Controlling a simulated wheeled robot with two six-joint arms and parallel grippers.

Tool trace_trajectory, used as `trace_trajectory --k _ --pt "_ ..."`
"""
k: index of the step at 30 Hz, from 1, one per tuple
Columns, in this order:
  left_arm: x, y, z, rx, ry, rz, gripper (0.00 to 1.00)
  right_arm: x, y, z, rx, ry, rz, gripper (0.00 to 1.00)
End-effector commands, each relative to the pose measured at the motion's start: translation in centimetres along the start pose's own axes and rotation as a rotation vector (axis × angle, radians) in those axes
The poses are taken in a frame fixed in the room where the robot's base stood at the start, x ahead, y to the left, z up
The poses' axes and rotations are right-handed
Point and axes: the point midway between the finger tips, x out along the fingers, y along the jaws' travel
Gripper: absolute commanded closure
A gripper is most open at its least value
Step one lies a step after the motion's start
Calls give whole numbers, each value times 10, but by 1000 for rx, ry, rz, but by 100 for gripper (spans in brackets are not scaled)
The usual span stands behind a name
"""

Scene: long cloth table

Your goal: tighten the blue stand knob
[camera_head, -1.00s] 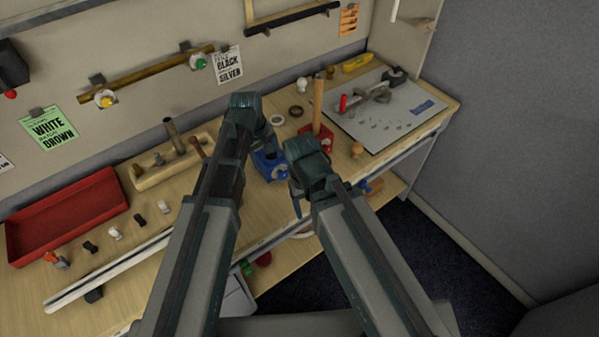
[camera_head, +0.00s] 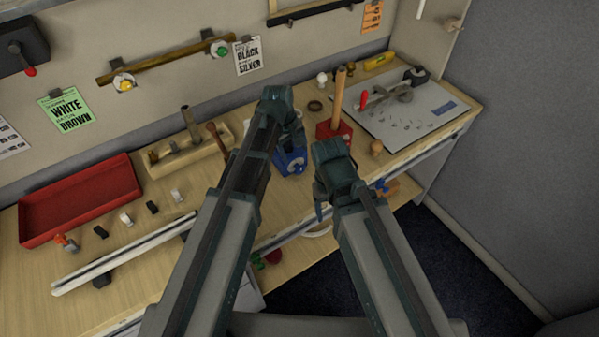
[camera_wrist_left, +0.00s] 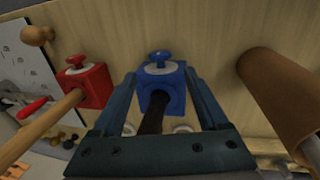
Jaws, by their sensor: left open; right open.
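The blue stand (camera_head: 291,164) sits on the wooden table, partly hidden by my left gripper in the head view. In the left wrist view, the blue stand (camera_wrist_left: 161,90) shows its blue knob (camera_wrist_left: 159,57) on top of a pale disc. A dark rod (camera_wrist_left: 152,118) comes out of the stand toward the camera. My left gripper (camera_head: 298,141) is open, its fingers on either side of the stand and rod in the wrist view; I cannot tell whether they touch. My right gripper (camera_head: 321,208) is open and empty, lower and right of the stand near the table's front edge.
A red stand (camera_head: 333,132) with an upright wooden rod (camera_head: 339,95) is close behind and right. A wooden block (camera_head: 190,157) with tools stands left, beyond it a red tray (camera_head: 80,198). A grey board (camera_head: 405,115) lies at right. A white rail (camera_head: 120,255) runs along the front.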

Motion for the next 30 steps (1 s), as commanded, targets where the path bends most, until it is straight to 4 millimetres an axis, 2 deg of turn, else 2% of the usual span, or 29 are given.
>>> trace_trajectory --k 1,18,23,30 --pt "15 -1 0 1 0 0 24 15 -1 -1 0 0 0 31" --pt "91 -1 0 0 0 0 24 89 -8 -5 2 0 0 31" --pt "98 0 0 0 0 0 24 95 -9 -6 2 0 0 31" --pt "97 0 0 0 0 0 24 94 -9 -6 2 0 0 31"
